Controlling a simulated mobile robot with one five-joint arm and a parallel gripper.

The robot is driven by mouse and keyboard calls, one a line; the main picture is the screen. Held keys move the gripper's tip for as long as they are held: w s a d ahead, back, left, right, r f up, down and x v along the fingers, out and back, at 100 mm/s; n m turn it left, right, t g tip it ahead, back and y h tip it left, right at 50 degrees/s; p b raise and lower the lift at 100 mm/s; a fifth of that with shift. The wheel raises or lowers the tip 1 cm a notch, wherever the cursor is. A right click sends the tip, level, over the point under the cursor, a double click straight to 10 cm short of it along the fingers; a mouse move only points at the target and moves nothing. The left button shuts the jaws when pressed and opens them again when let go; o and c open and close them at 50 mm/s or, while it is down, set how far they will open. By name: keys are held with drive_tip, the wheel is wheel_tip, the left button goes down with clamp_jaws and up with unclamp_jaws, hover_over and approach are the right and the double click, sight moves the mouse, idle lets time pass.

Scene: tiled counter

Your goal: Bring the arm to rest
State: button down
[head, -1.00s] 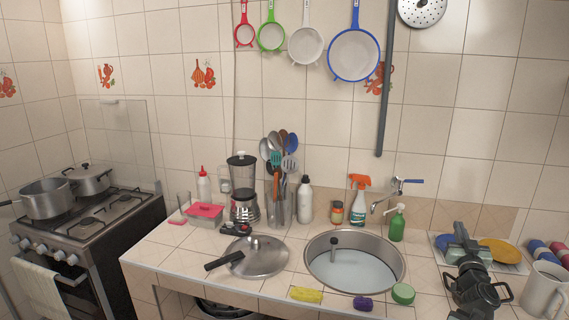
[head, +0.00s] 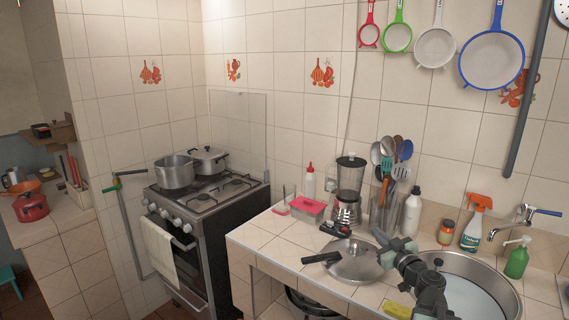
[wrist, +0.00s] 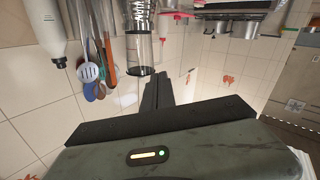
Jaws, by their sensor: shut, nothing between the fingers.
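My gripper (head: 379,237) shows in the head view at the lower right, at the end of my dark arm. I cannot tell the exact height of the gripper above the counter.
The stove (head: 205,205) with two pots stands left of the counter. Floor shows at the far lower left.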

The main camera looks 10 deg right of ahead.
drive_tip(key=s+a+f+n+g+y, duration=0.1)
drive_tip(key=a+f+n+g+y, duration=0.3)
drive_tip(key=a, duration=0.7)
drive_tip(key=s+a+f+g+h, duration=0.1)
drive_tip(key=a+f+g, duration=0.3)
drive_tip(key=a, duration=0.6)
drive_tip(key=s+a+f+n+g+y, duration=0.2)
drive_tip(key=a+f, duration=0.4)
drive_tip(key=a, duration=0.5)
drive_tip(key=s+f+m+g+h, duration=0.3)
drive_tip(key=s+f+g+h, duration=0.15)
drive_tip(key=s+f, duration=0.2)
drive_tip(key=s+d+f+m+g+h, duration=0.3)
drive_tip(key=s+d+m, duration=0.3)
drive_tip(key=d, duration=0.3)
drive_tip(key=shift+s+m, duration=0.2)
drive_tip(key=shift+m, duration=0.5)
drive_tip(key=shift+d, duration=0.1)
